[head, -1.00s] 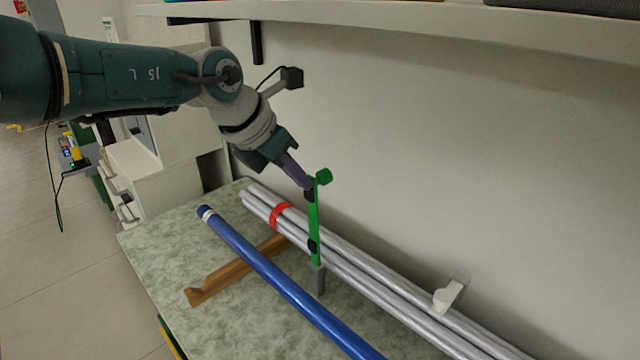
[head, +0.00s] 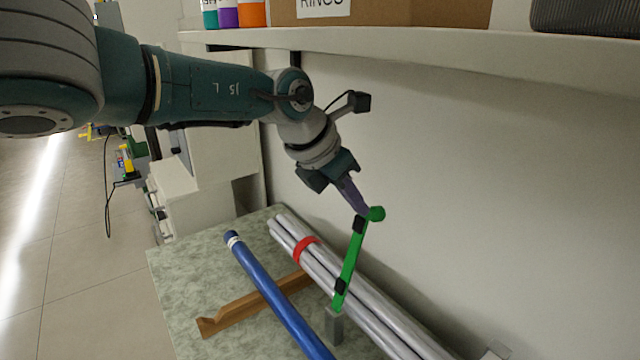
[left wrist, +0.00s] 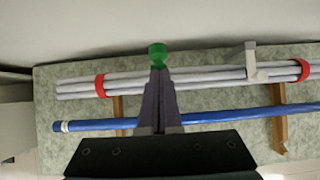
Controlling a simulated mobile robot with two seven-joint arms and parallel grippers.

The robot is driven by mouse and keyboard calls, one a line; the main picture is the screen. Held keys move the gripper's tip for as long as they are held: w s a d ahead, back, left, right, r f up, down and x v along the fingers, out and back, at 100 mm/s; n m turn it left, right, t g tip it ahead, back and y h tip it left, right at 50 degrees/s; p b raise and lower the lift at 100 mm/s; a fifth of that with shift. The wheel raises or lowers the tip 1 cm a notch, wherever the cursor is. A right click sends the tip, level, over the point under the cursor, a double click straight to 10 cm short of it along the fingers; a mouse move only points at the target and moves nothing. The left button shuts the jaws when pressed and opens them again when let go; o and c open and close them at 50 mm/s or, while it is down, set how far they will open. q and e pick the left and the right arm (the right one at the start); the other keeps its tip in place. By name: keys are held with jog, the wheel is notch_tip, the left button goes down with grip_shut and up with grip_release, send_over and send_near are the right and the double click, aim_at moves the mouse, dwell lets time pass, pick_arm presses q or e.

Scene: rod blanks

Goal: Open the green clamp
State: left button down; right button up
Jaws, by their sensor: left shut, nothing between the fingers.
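The green clamp (head: 350,262) is a long green lever with black bands and a round knob at its top end. It rises from a grey post (head: 334,325) beside the blue rod and leans to the right in the head view. My left gripper (head: 362,211) is shut and empty, its fingertips at the lever's top just left of the knob, seemingly touching it. In the left wrist view the green knob (left wrist: 157,54) shows just beyond the shut fingertips (left wrist: 158,70), and the fingers hide the rest of the lever. My right gripper is not in view.
Silver rods (head: 330,272), bound by a red band (head: 305,249), lie along the wall. A blue rod (head: 270,285) lies in front across a wooden rest (head: 240,307). A white hook (left wrist: 252,62) is at the rods. A shelf (head: 430,48) overhangs the back.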

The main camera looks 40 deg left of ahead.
pick_arm(q)
jog(key=shift+a+f, duration=0.15)
jog(key=shift+f, duration=0.5)
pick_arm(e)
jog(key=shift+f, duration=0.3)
pick_arm(q)
jog(key=s+a+r+p, duration=0.2)
jog(key=s+a+p, duration=0.2)
jog(key=s, duration=0.7)
jog(key=shift+s+r, duration=0.15)
jog(key=shift+s, duration=0.25)
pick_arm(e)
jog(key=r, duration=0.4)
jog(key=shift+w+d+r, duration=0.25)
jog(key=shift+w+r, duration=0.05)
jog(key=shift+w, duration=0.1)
pick_arm(q)
jog(key=shift+a, duration=0.1)
